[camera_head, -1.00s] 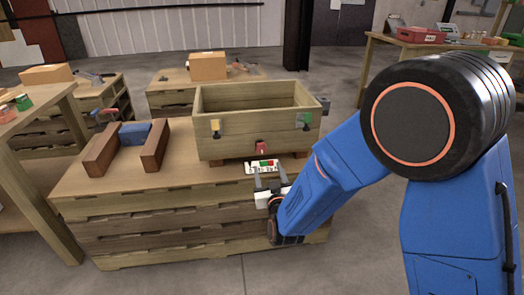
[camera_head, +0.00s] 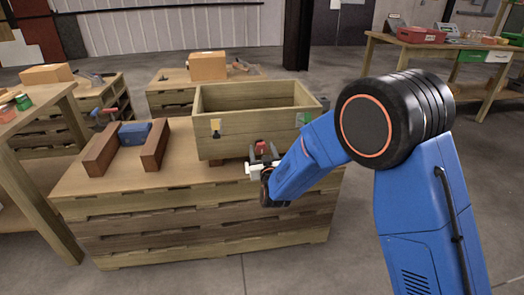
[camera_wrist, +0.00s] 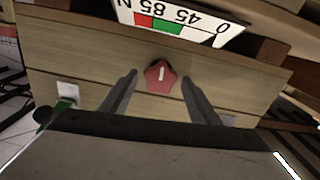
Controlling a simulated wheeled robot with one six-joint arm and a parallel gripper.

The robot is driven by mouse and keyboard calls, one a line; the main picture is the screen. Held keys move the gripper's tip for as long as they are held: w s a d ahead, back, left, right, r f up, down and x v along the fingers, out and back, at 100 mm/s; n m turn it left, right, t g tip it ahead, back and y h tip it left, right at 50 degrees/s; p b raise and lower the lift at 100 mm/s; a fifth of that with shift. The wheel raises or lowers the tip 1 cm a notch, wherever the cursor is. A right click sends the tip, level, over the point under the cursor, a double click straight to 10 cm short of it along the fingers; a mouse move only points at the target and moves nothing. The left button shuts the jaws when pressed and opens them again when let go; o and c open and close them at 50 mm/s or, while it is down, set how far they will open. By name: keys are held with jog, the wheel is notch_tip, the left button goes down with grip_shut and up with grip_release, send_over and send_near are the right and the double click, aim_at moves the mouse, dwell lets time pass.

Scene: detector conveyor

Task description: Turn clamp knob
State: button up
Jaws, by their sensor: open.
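The clamp knob is a red, lobed knob (camera_head: 261,147) with a white line on it, low on the front wall of the wooden box (camera_head: 235,102). In the wrist view the knob (camera_wrist: 160,76) sits between and just beyond the tips of my two fingers. My gripper (camera_head: 263,157) is open in front of the knob, and its fingers (camera_wrist: 160,84) stand apart on either side of it. I cannot tell whether they touch it. The white line looks roughly vertical in the wrist view. A white scale (camera_wrist: 180,20) with red and green bands and numbers shows near the knob.
The box stands on a wooden pallet-like bench (camera_head: 190,215). Two brown blocks (camera_head: 101,155) with a blue piece (camera_head: 134,133) between them lie to the left. The bench's front left top is clear.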

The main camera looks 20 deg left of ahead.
jog(key=c, duration=1.1)
jog(key=shift+o, duration=0.2)
jog(key=shift+m, duration=0.4)
jog(key=m, duration=0.3)
jog(key=shift+w+d, duration=0.1)
jog(key=m, duration=0.4)
jog(key=shift+m, duration=0.3)
jog(key=m, duration=0.4)
jog(key=shift+d+f, duration=0.1)
jog(key=shift+f, duration=0.05)
jog(key=shift+w+m, duration=0.1)
jog(key=shift+m, duration=2)
jog(key=shift+f, duration=0.1)
